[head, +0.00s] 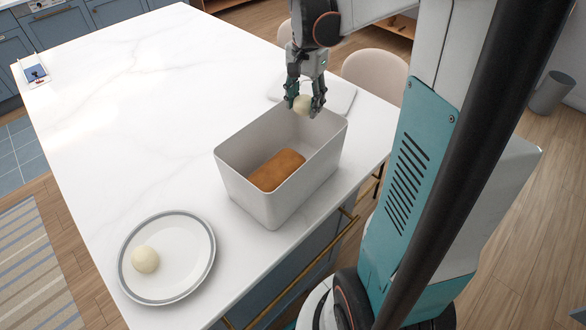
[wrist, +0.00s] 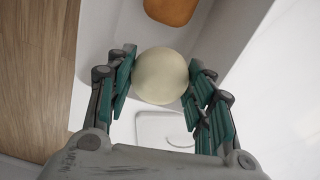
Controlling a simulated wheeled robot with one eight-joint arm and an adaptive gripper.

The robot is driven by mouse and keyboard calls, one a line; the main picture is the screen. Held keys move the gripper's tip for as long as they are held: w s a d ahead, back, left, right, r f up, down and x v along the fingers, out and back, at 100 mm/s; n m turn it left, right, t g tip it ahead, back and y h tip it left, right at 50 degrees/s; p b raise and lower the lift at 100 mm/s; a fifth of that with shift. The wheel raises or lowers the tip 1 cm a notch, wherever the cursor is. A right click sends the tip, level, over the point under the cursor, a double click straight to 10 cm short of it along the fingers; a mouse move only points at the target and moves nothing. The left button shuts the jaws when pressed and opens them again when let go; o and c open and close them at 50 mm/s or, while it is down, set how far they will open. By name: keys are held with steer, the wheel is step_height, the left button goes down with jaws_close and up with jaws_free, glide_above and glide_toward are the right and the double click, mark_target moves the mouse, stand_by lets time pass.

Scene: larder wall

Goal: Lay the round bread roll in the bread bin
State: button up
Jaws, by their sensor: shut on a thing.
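My gripper (head: 304,98) is shut on a pale round roll (head: 301,105) at the far end of the bread bin. In the wrist view the roll (wrist: 161,76) sits between the two fingers of my gripper (wrist: 162,80). The bread bin (head: 247,202) is an open, light grey rectangular box on the white counter. A brown loaf (head: 277,170) lies on its floor, and it also shows in the wrist view (wrist: 172,9). The held roll appears above or just beyond the bin's far rim; its exact height is unclear.
A white plate with a grey rim (head: 180,283) stands at the near left, with another pale round ball (head: 145,259) on it. A white lidlike slab (head: 339,96) lies behind the bin. The counter (head: 150,110) left of the bin is clear.

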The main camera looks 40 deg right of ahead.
steer(key=shift+d+m, duration=0.4)
steer(key=shift+d, duration=0.2)
steer(key=shift+s+d+f, duration=0.1)
steer(key=shift+d+f, duration=0.05)
steer(key=shift+d, duration=0.1)
steer(key=shift+m, duration=0.3)
step_height(320, 180, down, 20)
steer(key=b, duration=0.5)
steer(key=shift+r+b, duration=0.2)
steer(key=shift+b, duration=0.2)
steer(key=shift+f, duration=0.2)
steer(key=o, duration=1)
steer(key=shift+o, duration=0.2)
steer(key=shift+r, duration=0.1)
step_height(320, 180, up, 12)
steer(key=p, duration=0.3)
steer(key=shift+p, duration=0.3)
